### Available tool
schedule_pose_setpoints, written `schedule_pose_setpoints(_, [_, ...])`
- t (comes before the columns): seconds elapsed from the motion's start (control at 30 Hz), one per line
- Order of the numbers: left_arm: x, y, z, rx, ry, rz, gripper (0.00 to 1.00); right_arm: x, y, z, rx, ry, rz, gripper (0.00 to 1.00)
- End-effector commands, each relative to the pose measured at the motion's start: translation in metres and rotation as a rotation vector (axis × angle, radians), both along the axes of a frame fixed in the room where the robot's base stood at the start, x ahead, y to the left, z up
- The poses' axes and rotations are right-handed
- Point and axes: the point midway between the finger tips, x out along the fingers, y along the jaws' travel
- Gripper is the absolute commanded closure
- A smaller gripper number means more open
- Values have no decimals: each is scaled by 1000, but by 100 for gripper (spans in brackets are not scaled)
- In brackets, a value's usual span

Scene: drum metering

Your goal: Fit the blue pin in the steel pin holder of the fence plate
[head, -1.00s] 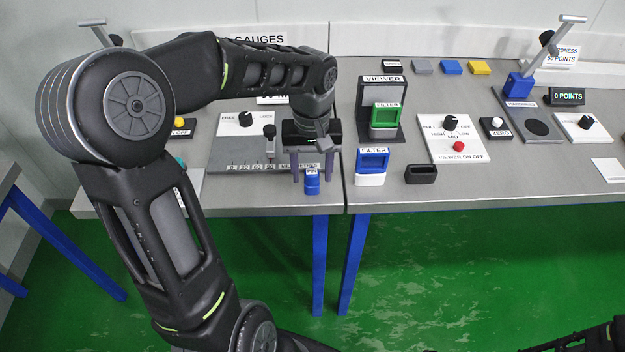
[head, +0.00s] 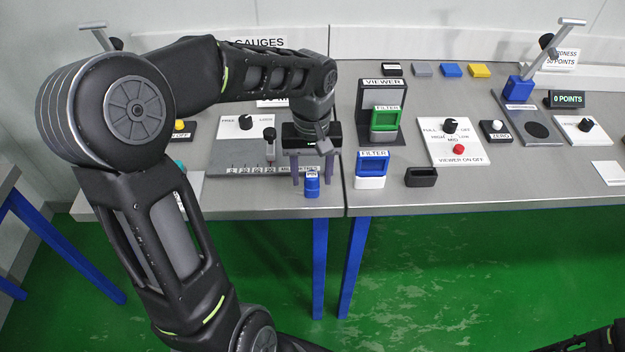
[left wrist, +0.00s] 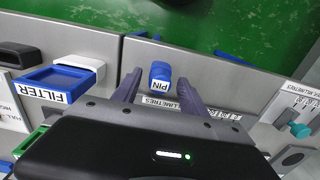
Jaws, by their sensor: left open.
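The blue pin (head: 312,184), labelled PIN, stands upright near the front edge of the left table. It also shows in the left wrist view (left wrist: 160,76), between and beyond the fingertips. My left gripper (head: 309,190) is open, its two fingers pointing down on either side of the pin in the head view; I cannot tell if they touch it. The fence plate (head: 240,155) is the grey plate with a millimetre scale, left of the gripper. A small steel post with a dark top (head: 270,145) stands on it. I cannot make out the pin holder; my gripper may hide it.
Right of the table seam stand a blue filter (head: 371,180) in a white base, an empty black holder (head: 421,177) and the viewer (head: 384,100) with a green filter. A white switch panel (head: 452,142) lies further right. The table's front edge is close to the pin.

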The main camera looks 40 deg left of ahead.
Motion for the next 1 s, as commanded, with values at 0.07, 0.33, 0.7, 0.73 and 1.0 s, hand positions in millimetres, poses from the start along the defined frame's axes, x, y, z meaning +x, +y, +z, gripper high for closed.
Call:
schedule_pose_setpoints(0.07, [0,0,0,0,0,0,49,0,0,0,0,0,0,50])
schedule_pose_setpoints(0.33, [0,0,0,0,0,0,67,0,0,0,0,0,0,50])
schedule_pose_setpoints(0.7, [0,0,0,0,0,0,98,0,0,0,0,0,0,50])
schedule_pose_setpoints(0.73, [0,0,0,0,0,0,100,0,0,0,0,0,0,50])
schedule_pose_setpoints(1.0, [0,0,0,0,0,0,100,0,0,0,0,0,0,50])
